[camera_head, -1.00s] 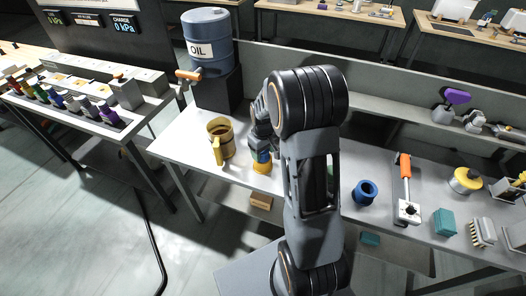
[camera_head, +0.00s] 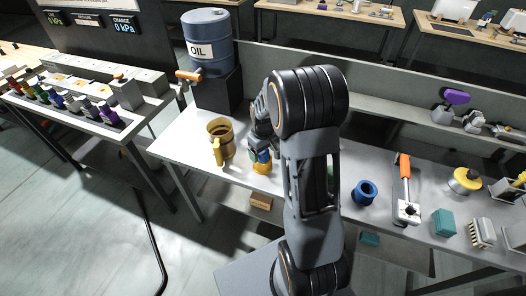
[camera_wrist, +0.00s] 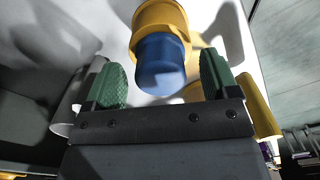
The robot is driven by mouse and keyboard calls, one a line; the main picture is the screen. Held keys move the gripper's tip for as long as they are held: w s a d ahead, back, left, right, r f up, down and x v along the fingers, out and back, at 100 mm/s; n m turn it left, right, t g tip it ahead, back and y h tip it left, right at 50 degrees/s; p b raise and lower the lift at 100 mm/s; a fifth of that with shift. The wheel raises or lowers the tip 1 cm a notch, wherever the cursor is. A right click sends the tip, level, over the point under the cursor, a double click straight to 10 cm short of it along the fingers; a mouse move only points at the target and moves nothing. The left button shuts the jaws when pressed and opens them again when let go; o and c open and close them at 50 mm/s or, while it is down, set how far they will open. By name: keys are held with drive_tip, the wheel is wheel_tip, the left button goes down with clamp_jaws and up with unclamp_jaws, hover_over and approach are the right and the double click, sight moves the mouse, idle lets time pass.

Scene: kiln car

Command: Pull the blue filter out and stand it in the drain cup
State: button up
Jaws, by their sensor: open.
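The blue filter (camera_wrist: 160,65) is a rounded cylinder sticking out of a yellow housing (camera_wrist: 160,18) in the wrist view. In the head view the yellow housing (camera_head: 262,168) stands on the white worktop, with my gripper (camera_head: 262,147) at the blue filter. My gripper (camera_wrist: 162,72) is open in the wrist view, its green pads on either side of the filter, with gaps visible on both sides. A blue cup-like piece with a dark hole (camera_head: 365,192) stands on the worktop to the right; I cannot tell if it is the drain cup.
An orange-handled tool (camera_head: 405,185), a teal block (camera_head: 444,222) and a brush (camera_head: 481,232) lie to the right.

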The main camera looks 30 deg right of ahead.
drive_tip(key=shift+r+p, duration=2.7)
drive_tip(key=shift+r, duration=1.15)
wheel_tip(320, 180, up, 14)
drive_tip(key=b, duration=0.1)
drive_tip(key=s+a+m+t, duration=0.1)
drive_tip(key=s+a, duration=0.3)
drive_tip(key=s, duration=0.4)
drive_tip(key=s+a+m+t, duration=0.1)
drive_tip(key=s+a+t, duration=0.2)
drive_tip(key=s+a, duration=0.2)
drive_tip(key=s, duration=0.2)
drive_tip(key=shift+s+a+m, duration=0.3)
drive_tip(key=shift+s, duration=0.1)
drive_tip(key=shift+c, duration=0.4)
